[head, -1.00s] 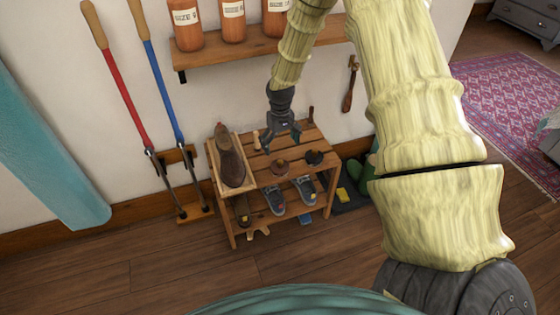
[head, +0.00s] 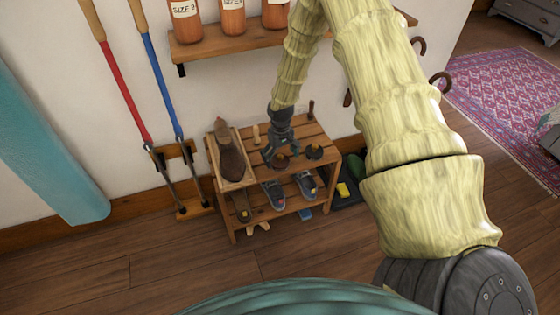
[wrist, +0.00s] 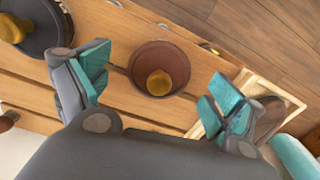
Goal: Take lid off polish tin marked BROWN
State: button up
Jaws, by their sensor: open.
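A round reddish-brown tin (head: 280,162) with a brass-coloured knob on its lid stands on the top of the slatted wooden rack (head: 293,132). In the wrist view the brown tin (wrist: 160,52) lies between and beyond my fingertips. A black tin (head: 314,152) with a similar knob stands to its right; it shows at the upper left of the wrist view (wrist: 45,35). No marking is readable on either tin. My gripper (head: 281,154) is open and empty over the brown tin, its teal finger pads (wrist: 160,86) apart on either side. Its fingers partly hide the tin in the head view.
A wooden tray (head: 240,182) holding a brown shoe (head: 232,160) stands left of the tins. A small peg-like item (head: 256,134) and a dark handled item (head: 311,110) stand near the back. Shoes (head: 273,194) sit on the lower shelf. A wall shelf with jars (head: 232,17) hangs above.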

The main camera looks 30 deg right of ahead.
jog(key=shift+f, duration=0.4)
jog(key=shift+c, duration=0.4)
jog(key=shift+s+r, duration=0.1)
jog(key=c, duration=0.9)
jog(key=shift+c, duration=0.6)
